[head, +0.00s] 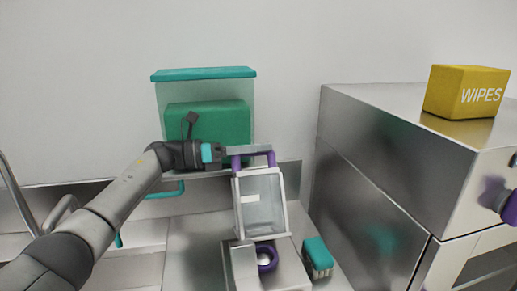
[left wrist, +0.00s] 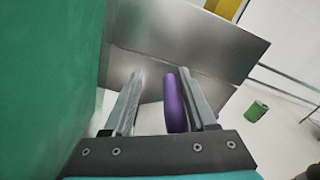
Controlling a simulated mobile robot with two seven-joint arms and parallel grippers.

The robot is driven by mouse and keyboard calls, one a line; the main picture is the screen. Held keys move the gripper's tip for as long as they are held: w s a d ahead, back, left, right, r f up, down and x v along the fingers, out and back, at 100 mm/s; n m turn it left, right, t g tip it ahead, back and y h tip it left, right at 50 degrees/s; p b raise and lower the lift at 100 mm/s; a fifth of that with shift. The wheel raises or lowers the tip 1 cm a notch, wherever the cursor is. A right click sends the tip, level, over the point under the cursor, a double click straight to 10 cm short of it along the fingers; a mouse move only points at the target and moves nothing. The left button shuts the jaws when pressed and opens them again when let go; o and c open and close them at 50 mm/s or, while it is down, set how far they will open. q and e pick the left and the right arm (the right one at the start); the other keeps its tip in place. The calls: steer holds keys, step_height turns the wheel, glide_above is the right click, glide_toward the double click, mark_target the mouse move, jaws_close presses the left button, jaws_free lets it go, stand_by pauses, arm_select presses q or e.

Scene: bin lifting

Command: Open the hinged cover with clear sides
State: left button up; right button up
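The hinged cover (head: 262,205) has a white frame and clear panels. It stands tilted up above its metal base (head: 292,272), whose inside shows below it. A purple handle (head: 271,159) is at the cover's upper end. My left gripper (head: 245,152) is at this handle. In the left wrist view a purple bar (left wrist: 174,103) lies between the two fingers of my left gripper (left wrist: 160,80), close to the right finger. A gap shows beside the left finger, so the gripper is open around the bar. My right gripper is not in view.
A teal-lidded clear bin (head: 203,75) with green inside stands behind my left gripper. A teal brush (head: 317,254) sits right of the base. A metal cabinet (head: 375,150) with a yellow wipes box (head: 465,92) bounds the right. A purple ring (head: 267,257) is in the base.

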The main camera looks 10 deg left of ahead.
arm_select(q)
steer(key=b+v, duration=0.1)
steer(key=v, duration=1.3)
steer(key=shift+a+b, duration=0.3)
steer(key=shift+b, duration=0.05)
steer(key=shift+s, duration=0.15)
